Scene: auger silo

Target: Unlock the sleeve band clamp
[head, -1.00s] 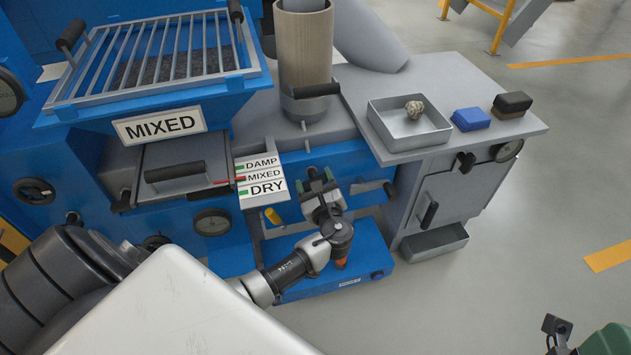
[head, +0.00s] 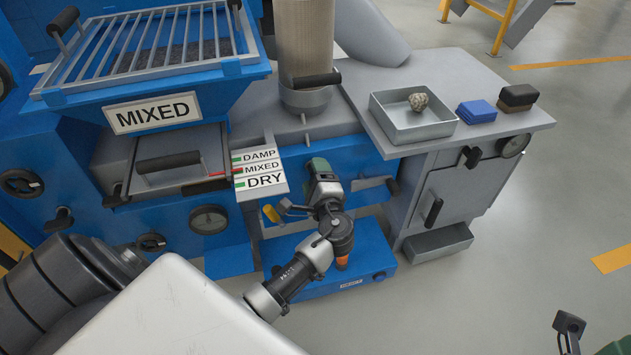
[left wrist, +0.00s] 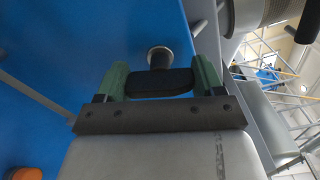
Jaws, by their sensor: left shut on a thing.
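The fabric sleeve (head: 305,40) hangs into a grey collar with a band (head: 305,98). A black clamp lever (head: 316,80) lies across its front. My left gripper (head: 322,168) is lower, in front of the blue machine face and apart from that lever. In the left wrist view, its green fingers (left wrist: 160,82) are shut on a black crossbar handle (left wrist: 162,84) with a round metal stem (left wrist: 160,56) against the blue panel. The head view hides this handle behind the gripper. Part of my right arm shows at the lower right edge; its jaws are not clear.
The MIXED hopper (head: 155,112) and a DAMP/MIXED/DRY sign (head: 262,183) stand left of the gripper. A metal tray (head: 410,130) with a lump, a blue block (head: 476,111) and a dark brush-like block (head: 517,96) lie on the grey bench.

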